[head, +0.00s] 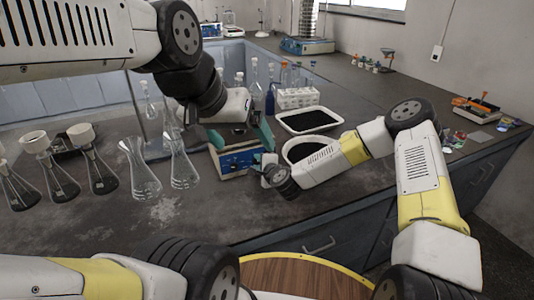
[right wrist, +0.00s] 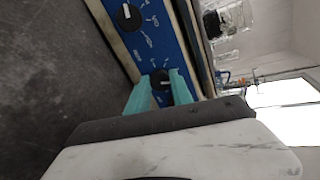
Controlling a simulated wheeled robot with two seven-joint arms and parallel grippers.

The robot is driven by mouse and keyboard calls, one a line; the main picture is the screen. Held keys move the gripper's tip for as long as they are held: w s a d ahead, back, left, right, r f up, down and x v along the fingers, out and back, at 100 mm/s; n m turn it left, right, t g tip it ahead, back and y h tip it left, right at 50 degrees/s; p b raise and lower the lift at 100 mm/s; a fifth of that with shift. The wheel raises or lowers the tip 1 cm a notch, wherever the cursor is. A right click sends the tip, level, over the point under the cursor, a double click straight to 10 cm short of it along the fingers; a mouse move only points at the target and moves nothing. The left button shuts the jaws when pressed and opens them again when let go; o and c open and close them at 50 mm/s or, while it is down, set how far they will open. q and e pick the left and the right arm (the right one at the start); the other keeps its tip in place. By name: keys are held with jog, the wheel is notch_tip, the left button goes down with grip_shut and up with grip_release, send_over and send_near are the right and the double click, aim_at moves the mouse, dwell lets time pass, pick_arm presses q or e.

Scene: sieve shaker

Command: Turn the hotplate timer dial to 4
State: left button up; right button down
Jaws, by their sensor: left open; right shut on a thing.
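The hotplate (head: 240,161) has a blue front panel and stands on the bench in the middle of the head view. The right wrist view shows its panel (right wrist: 145,42) tilted, with white markings too small to read. One black dial (right wrist: 129,17) is free. A second black dial (right wrist: 160,84) with a pale pointer mark sits between the teal fingers of my right gripper (right wrist: 162,76), which is shut on it. I cannot tell which printed number it points to. My left gripper (head: 240,137) is open, its teal fingers spread above the hotplate.
Glass flasks (head: 143,172) stand left of the hotplate. A white tray with dark contents (head: 284,124) and a white bowl (head: 290,160) are to its right, near my right arm. A white tube rack (head: 297,97) stands behind. The front bench surface is clear.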

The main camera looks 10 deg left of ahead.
jog(key=m, duration=0.7)
jog(key=shift+m, duration=0.3)
jog(key=m, duration=0.6)
jog(key=shift+m, duration=0.3)
jog(key=c, duration=1.1)
grip_release()
jog(key=v, duration=0.7)
jog(key=shift+s+d+r, duration=0.1)
jog(key=shift+s+r, duration=0.1)
jog(key=shift+s, duration=0.15)
